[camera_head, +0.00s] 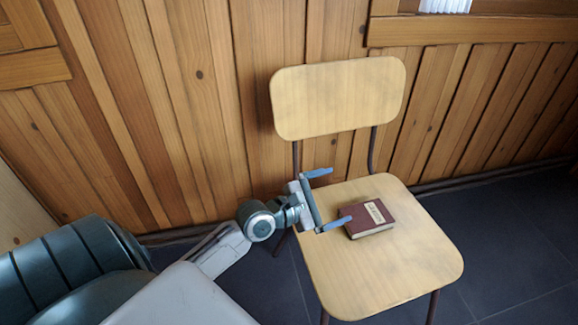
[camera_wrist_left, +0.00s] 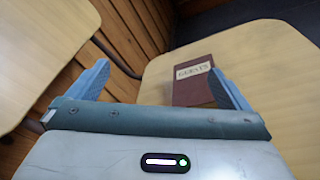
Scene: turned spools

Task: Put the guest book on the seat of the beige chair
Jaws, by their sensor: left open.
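The guest book (camera_head: 369,219) is dark red with a pale label and lies flat on the seat of the beige chair (camera_head: 420,262). In the left wrist view the book (camera_wrist_left: 193,84) shows its label reading "GUESTS", and its right side is partly hidden by a finger. The chair's seat also shows there (camera_wrist_left: 265,60). My left gripper (camera_head: 332,197) is open, with its blue fingers spread apart over the left part of the seat. One finger tip appears close to the book's left edge; I cannot tell whether they touch. Nothing is between the fingers. My right gripper is not in view.
The chair's backrest (camera_head: 338,97) rises behind the seat, close to a wood-panelled wall (camera_head: 190,100). The seat is bare in front of and to the right of the book. Dark tiled floor (camera_head: 510,240) lies open at the right.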

